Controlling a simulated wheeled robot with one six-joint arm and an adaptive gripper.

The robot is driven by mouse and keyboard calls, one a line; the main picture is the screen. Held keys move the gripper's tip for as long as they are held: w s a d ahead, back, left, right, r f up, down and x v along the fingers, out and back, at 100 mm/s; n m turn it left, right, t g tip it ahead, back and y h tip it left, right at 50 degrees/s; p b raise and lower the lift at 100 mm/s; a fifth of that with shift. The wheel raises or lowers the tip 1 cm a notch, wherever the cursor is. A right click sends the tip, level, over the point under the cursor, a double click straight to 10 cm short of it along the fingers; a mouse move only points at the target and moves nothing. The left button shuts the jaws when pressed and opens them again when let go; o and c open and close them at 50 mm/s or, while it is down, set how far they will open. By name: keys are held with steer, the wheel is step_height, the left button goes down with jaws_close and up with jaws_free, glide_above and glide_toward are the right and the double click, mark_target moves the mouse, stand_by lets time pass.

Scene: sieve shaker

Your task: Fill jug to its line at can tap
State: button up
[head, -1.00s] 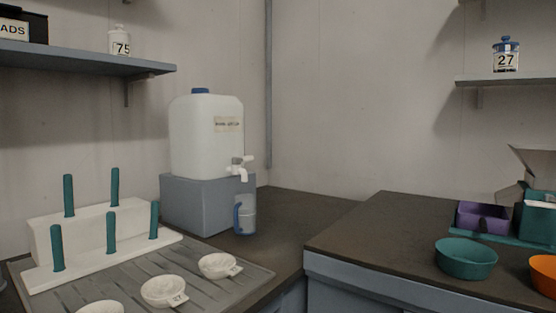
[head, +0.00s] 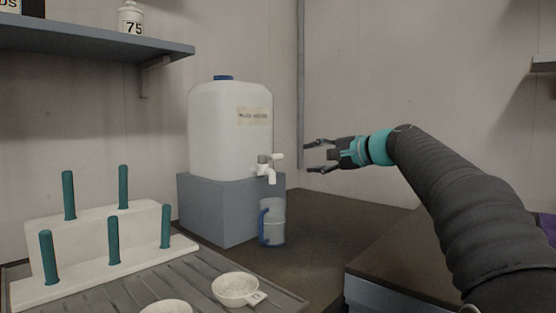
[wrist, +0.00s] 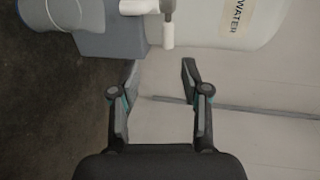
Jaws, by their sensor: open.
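The white water can (head: 215,135) with a blue cap and a label stands on a grey block (head: 205,210) on the dark counter. Its white tap (head: 269,170) sticks out at the lower right. The clear jug (head: 275,222) with a blue handle (head: 263,227) stands upright on the counter under the tap; its fill line and any water in it cannot be made out. My gripper (head: 312,157) is open and empty, right of the tap and above the jug's height. In the wrist view, the open fingers (wrist: 158,75) are apart from the can (wrist: 222,22) and tap (wrist: 168,28).
A ribbed drain mat (head: 205,275) with white scoops (head: 238,288) and a white rack with teal pegs (head: 112,241) lie at left. A shelf (head: 90,47) with a jar marked 75 (head: 131,18) hangs above. The counter right of the jug is clear.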

mark_target(279, 157)
steer(key=p+x, duration=0.1)
steer(key=x, duration=0.8)
steer(key=w+r+p+x, duration=0.1)
steer(key=x, duration=0.4)
steer(key=shift+w+d+r+p, duration=0.1)
steer(key=shift+p, duration=0.2)
jaws_close()
